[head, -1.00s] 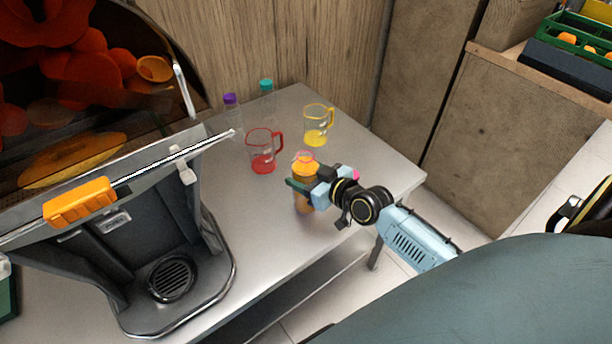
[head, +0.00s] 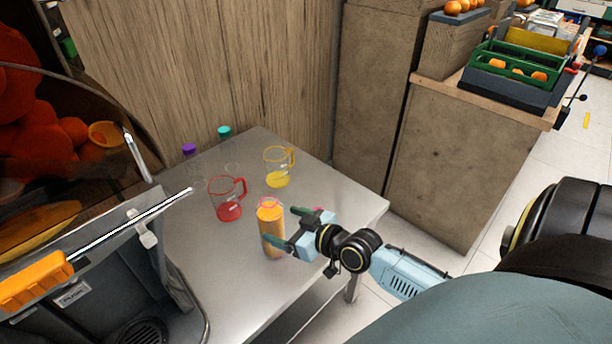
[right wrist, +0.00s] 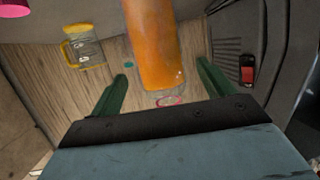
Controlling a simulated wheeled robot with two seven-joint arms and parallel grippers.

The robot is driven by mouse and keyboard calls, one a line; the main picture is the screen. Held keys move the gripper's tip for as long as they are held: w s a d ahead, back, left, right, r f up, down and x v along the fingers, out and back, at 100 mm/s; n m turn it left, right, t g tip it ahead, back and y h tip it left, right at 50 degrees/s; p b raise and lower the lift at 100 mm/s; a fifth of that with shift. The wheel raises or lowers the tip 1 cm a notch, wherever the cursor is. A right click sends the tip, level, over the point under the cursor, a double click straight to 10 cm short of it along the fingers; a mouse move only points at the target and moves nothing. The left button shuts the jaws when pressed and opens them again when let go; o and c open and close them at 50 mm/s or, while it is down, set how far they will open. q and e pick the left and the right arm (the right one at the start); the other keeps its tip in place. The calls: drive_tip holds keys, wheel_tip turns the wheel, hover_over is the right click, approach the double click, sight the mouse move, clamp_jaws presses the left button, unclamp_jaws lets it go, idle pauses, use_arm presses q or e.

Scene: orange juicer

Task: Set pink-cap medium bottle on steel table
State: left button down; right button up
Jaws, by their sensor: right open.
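The pink-cap bottle (head: 270,228), full of orange juice, stands upright on the steel table (head: 205,265), near its right edge, with a pink ring at its top. In the right wrist view the orange bottle (right wrist: 155,45) shows between the two green fingers, with gaps on both sides. My right gripper (head: 285,227) is open at the bottle's right side; one finger passes in front of the bottle's lower part, the other is to its right. My left gripper is not in view.
A red-handled jug (head: 229,200) and a yellow-handled jug (head: 278,168) stand behind the bottle. Purple-capped (head: 189,150) and teal-capped (head: 225,133) bottles are at the back. The juicer (head: 100,270) fills the left. The table's front middle is clear.

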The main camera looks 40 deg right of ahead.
drive_tip(key=v, duration=0.7)
drive_tip(key=shift+p, duration=0.45)
